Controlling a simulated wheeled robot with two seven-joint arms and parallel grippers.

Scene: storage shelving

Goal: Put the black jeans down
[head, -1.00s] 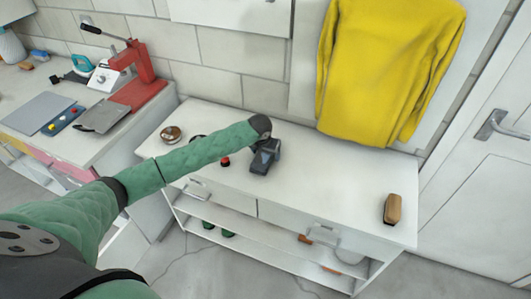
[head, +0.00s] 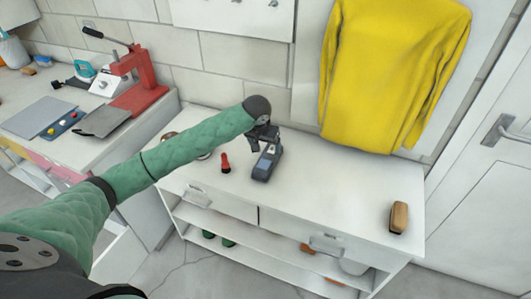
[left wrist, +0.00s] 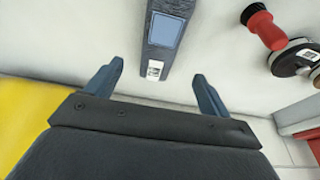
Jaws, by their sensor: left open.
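No black jeans can be made out in either view. My left gripper (head: 262,138) is open and empty above the white counter, close behind a dark handheld device with a blue-grey screen (head: 267,163). In the left wrist view the two blue-grey fingers of my left gripper (left wrist: 158,72) stand apart, and the device (left wrist: 166,30) lies beyond them on the counter. My right gripper is not in view.
A yellow sweater (head: 390,70) hangs on the wall behind the white counter (head: 330,195). A brown brush (head: 399,217) lies at the right end. A red press (head: 143,75) stands on the left bench.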

